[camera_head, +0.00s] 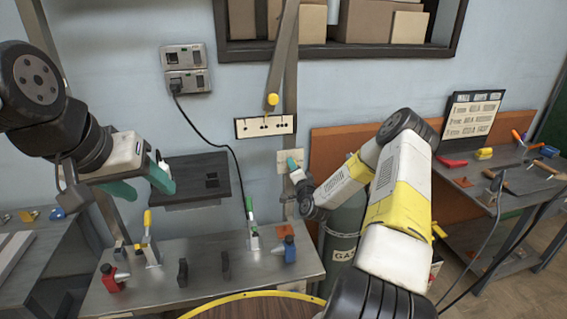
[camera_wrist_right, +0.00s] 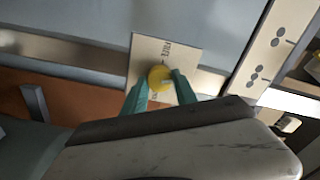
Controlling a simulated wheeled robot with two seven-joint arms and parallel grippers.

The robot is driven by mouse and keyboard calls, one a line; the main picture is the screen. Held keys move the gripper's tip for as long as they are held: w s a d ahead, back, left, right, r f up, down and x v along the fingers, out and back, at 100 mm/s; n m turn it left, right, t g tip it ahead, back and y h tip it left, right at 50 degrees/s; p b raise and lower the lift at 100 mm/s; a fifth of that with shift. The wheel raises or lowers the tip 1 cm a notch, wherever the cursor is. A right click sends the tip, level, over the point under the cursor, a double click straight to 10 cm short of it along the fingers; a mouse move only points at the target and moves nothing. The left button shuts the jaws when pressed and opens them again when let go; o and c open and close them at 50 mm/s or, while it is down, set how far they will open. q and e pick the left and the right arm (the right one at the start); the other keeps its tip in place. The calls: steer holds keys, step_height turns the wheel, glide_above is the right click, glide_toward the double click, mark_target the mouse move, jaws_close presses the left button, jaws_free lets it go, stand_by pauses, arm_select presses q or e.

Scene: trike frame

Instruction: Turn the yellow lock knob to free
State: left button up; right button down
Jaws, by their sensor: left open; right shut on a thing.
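The round yellow lock knob (camera_wrist_right: 160,78) sits on a pale lettered plate (camera_wrist_right: 140,55) on the wall; the lettering is too blurred to read fully. My right gripper (camera_wrist_right: 157,90) has its teal fingers on either side of the knob, shut on it. In the head view, my right gripper (camera_head: 292,160) is at the plate (camera_head: 281,168), and the knob is hidden there. My left gripper (camera_head: 158,176) is open and empty, in front of the wall at the left, well away from the knob.
A slanted metal bar with a yellow end (camera_head: 272,100) hangs above a slotted pale plate (camera_head: 250,127). A grey bench (camera_head: 210,262) with several clamps stands below. A gas cylinder (camera_head: 340,245) is under my right arm. A dark wall shelf (camera_head: 185,163) is near my left gripper.

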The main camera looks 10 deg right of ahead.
steer(key=shift+f+n, duration=0.1)
steer(key=shift+n, duration=7.3)
steer(key=c, duration=1)
jaws_free()
steer(key=shift+o, duration=0.2)
steer(key=s, duration=0.8)
steer(key=shift+d, duration=0.15)
